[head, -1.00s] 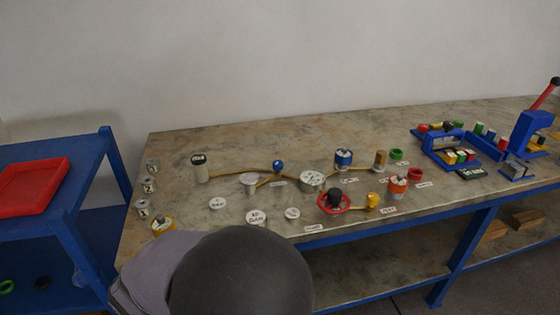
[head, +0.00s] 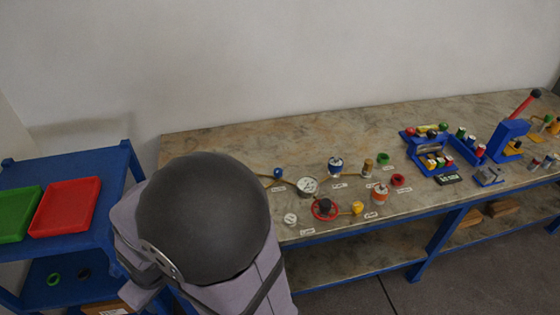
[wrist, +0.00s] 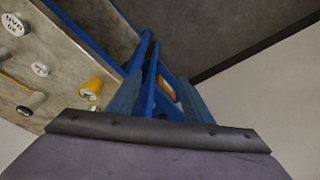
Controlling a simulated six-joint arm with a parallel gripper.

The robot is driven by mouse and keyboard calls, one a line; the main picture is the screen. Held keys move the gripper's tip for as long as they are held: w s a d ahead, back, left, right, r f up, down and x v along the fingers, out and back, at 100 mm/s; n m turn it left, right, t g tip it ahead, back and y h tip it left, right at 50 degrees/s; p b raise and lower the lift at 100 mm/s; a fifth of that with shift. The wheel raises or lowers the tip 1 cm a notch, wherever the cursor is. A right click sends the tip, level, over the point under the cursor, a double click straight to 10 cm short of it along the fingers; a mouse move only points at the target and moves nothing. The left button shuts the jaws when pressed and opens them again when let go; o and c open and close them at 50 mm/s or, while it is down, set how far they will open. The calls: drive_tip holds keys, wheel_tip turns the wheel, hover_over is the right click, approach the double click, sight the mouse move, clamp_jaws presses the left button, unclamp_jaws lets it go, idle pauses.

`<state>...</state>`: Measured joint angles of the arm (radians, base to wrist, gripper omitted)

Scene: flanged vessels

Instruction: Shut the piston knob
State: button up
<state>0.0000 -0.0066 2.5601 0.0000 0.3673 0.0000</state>
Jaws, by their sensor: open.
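I cannot tell for sure which fitting is the piston knob, because the bench labels are too small to read. In the head view the fittings include a small blue knob (head: 278,173), a red handwheel with a black hub (head: 324,208) and a yellow knob (head: 357,208). My gripper (wrist: 162,88) is open and empty in the wrist view, pointing past the bench edge towards the blue frame and floor. In the head view my dark arm link hides the gripper and the left part of the bench.
A round gauge (head: 307,185), a blue-and-white vessel (head: 335,167) and an orange-and-white vessel (head: 380,194) stand nearby. A blue press (head: 510,138) is at right. Red (head: 65,207) and green (head: 18,213) trays lie on the left blue stand. The bench's back strip is clear.

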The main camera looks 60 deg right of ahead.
drive_tip(key=w+d+f+m+t+y, duration=0.1)
drive_tip(key=w+d+f+m+y, duration=0.1)
drive_tip(key=w+d+m, duration=0.6)
drive_tip(key=w+d+f+m+t+y, duration=0.1)
drive_tip(key=w+d+f+m+y, duration=0.3)
drive_tip(key=m, duration=0.8)
drive_tip(key=d+m+t+h, duration=0.45)
drive_tip(key=d+m, duration=0.55)
drive_tip(key=d, duration=0.7)
drive_tip(key=s+d+f+m+h, duration=0.1)
drive_tip(key=s+d+m+h, duration=0.2)
drive_tip(key=d, duration=0.5)
drive_tip(key=s+d+f+m+t+h, duration=0.1)
drive_tip(key=s+d+m+h, duration=0.2)
drive_tip(key=s+d+m, duration=0.3)
drive_tip(key=s+d+f+m+h, duration=0.1)
drive_tip(key=s+d+m+h, duration=0.2)
drive_tip(key=d, duration=0.8)
drive_tip(key=shift+s+d+f+m+t+h, duration=0.15)
drive_tip(key=shift+s+m+t+h, duration=0.05)
drive_tip(key=shift+s+m, duration=0.15)
drive_tip(key=shift+s+d+f+m+t+h, duration=0.1)
drive_tip(key=shift+s+f+m+t+h, duration=0.05)
drive_tip(key=shift+s+m, duration=0.2)
drive_tip(key=shift+w+d+f+p, duration=0.2)
drive_tip(key=shift+w+d+p, duration=0.15)
drive_tip(key=shift+w, duration=0.35)
drive_tip(key=shift+p+x, duration=0.75)
drive_tip(key=shift+x, duration=2.15)
